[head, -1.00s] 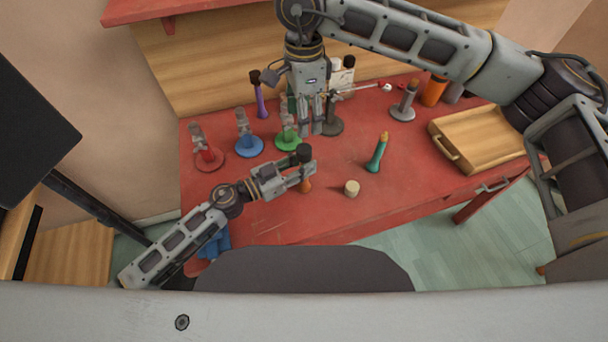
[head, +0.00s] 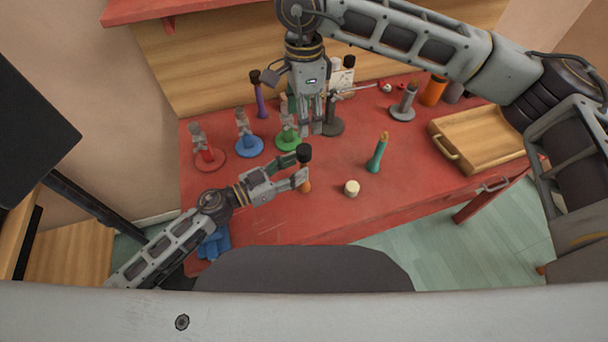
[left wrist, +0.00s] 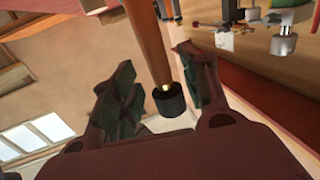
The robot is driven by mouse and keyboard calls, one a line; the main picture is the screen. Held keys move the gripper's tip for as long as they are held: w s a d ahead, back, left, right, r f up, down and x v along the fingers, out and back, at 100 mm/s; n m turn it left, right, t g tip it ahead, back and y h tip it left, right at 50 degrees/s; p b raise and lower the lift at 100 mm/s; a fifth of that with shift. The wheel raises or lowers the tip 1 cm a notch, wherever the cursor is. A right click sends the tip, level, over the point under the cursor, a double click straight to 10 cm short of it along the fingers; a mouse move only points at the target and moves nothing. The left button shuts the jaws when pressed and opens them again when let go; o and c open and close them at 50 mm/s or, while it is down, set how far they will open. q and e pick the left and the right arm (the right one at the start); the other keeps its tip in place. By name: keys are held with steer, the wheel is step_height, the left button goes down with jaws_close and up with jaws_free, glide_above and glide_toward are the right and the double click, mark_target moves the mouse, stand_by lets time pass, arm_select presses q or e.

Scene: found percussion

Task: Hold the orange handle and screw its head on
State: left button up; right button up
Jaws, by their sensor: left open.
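The orange handle (head: 305,186) stands upright near the front middle of the red table, with a black head (head: 304,153) at its top. In the left wrist view the handle (left wrist: 150,45) ends in a brass neck at the black head (left wrist: 170,101); whether the thread is tight cannot be told. My left gripper (head: 296,170) is open, its fingers spread beside the upper handle and head, not visibly closed on either. My right gripper (head: 316,128) points down behind and above the handle; its fingers look close together, and whether they are shut is unclear.
A cream cylinder (head: 351,188) and a teal handle (head: 377,155) are to the right. Red (head: 210,160), blue (head: 249,147) and green (head: 288,140) stands are at left. A purple handle (head: 261,100) stands behind. A wooden tray (head: 482,136) is at right.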

arm_select(q)
steer(key=v, duration=0.9)
stand_by(0.4)
steer(key=shift+d, duration=0.1)
stand_by(0.7)
